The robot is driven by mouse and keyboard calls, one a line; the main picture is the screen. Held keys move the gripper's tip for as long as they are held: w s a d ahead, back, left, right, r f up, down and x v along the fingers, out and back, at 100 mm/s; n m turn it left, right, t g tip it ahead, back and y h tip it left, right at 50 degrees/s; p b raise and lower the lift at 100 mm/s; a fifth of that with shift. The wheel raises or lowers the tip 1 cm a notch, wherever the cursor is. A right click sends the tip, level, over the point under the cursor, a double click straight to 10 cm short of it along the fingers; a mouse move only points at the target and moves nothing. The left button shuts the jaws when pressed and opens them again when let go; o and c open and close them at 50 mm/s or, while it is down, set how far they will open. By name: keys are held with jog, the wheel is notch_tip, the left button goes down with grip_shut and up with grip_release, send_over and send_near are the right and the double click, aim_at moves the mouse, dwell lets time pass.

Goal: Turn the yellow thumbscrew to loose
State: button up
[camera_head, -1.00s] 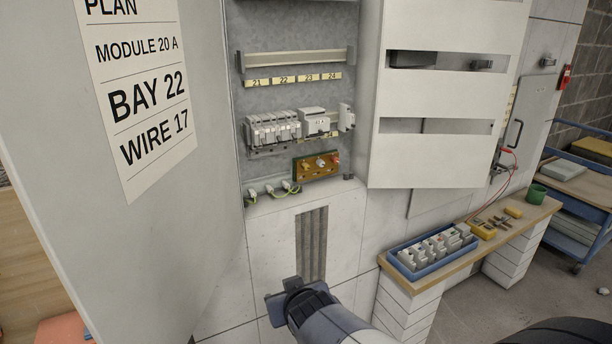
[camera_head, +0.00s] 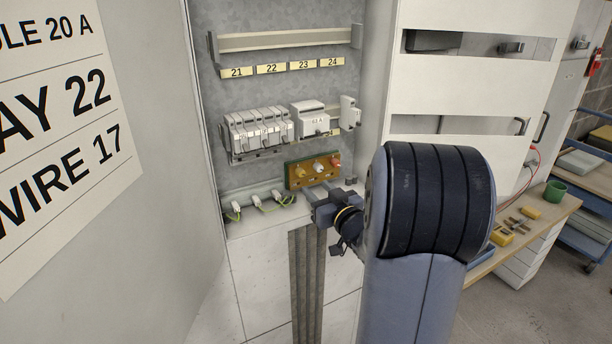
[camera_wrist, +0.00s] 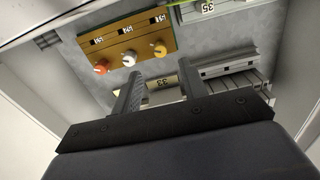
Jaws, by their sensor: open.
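The yellow thumbscrew (camera_head: 299,171) is the left one in a row of three on a brown terminal block (camera_head: 290,184), below the row of modules in the cabinet. A white thumbscrew (camera_head: 318,166) and a red one (camera_head: 335,161) sit to its right. In the wrist view the row is reversed: the yellow thumbscrew (camera_wrist: 159,49) is at right, the white (camera_wrist: 129,58) in the middle, the red (camera_wrist: 100,67) at left. My gripper (camera_head: 316,190) is open and empty, just below the block. In the wrist view, the yellow thumbscrew shows just beyond my gripper's fingertips (camera_wrist: 159,70), apparently untouched.
Several grey modules (camera_head: 258,130) sit on a rail above the block. Wires with white ends (camera_head: 257,201) lie lower left. The open cabinet door (camera_head: 110,200) stands at left, a slotted white panel (camera_head: 460,75) at right. A wooden bench (camera_head: 545,215) is further right.

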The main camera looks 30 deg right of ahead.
aim_at(302, 175)
jog(key=w, duration=0.7)
jog(key=shift+w+a+p, duration=0.15)
jog(key=shift+w+p, duration=0.1)
jog(key=shift+p, duration=0.1)
jog(key=shift+c, duration=0.3)
grip_shut()
